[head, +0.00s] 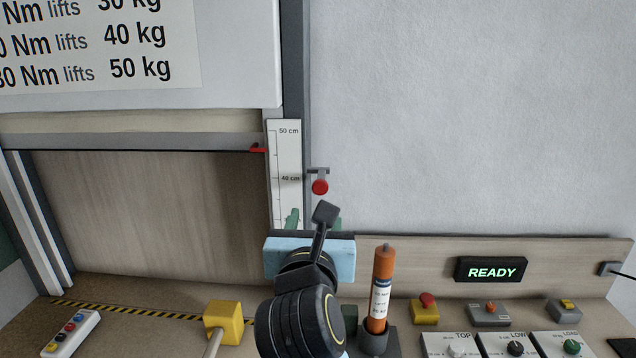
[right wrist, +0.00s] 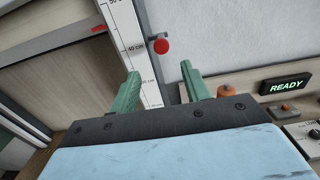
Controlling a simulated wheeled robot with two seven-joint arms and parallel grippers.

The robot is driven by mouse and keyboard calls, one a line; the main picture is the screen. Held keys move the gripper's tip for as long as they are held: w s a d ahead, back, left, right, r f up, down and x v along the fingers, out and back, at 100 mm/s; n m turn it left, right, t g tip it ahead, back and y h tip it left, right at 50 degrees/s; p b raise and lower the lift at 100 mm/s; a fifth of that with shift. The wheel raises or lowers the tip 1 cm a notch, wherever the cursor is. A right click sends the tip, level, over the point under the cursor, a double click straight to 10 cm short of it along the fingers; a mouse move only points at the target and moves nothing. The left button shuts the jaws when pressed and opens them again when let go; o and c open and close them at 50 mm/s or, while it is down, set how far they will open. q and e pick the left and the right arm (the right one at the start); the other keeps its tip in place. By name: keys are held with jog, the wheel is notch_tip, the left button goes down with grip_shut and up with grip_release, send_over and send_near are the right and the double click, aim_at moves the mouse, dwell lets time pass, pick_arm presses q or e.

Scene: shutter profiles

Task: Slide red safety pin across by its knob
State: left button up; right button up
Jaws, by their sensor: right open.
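The red knob of the safety pin (head: 320,187) hangs from a small dark bracket (head: 318,171) on the right of the shutter's side rail, near the 40 cm mark. It also shows in the right wrist view (right wrist: 161,46). My right gripper (head: 314,216) is below the knob, with its green fingers pointing up. In the right wrist view its fingers (right wrist: 160,70) are spread apart and empty, with the knob beyond their tips and between them. My own dark arm and the pale blue gripper body hide part of the wall below the knob. My left gripper is out of view.
A white centimetre scale (head: 284,160) stands left of the knob, with a red pointer (head: 258,148) on the shutter edge. An orange cylinder (head: 382,275) stands upright right of my arm. A READY display (head: 491,270) and several controls sit farther right. The wall right of the knob is clear.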

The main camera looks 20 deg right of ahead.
aim_at(319, 187)
jog(key=p+x, duration=0.2)
jog(key=x, duration=0.9)
jog(key=shift+w+d+p, duration=0.25)
jog(key=shift+w+p, duration=0.05)
jog(key=shift+w+d, duration=0.2)
jog(key=shift+w, duration=0.4)
jog(key=shift+c, duration=0.5)
grip_shut()
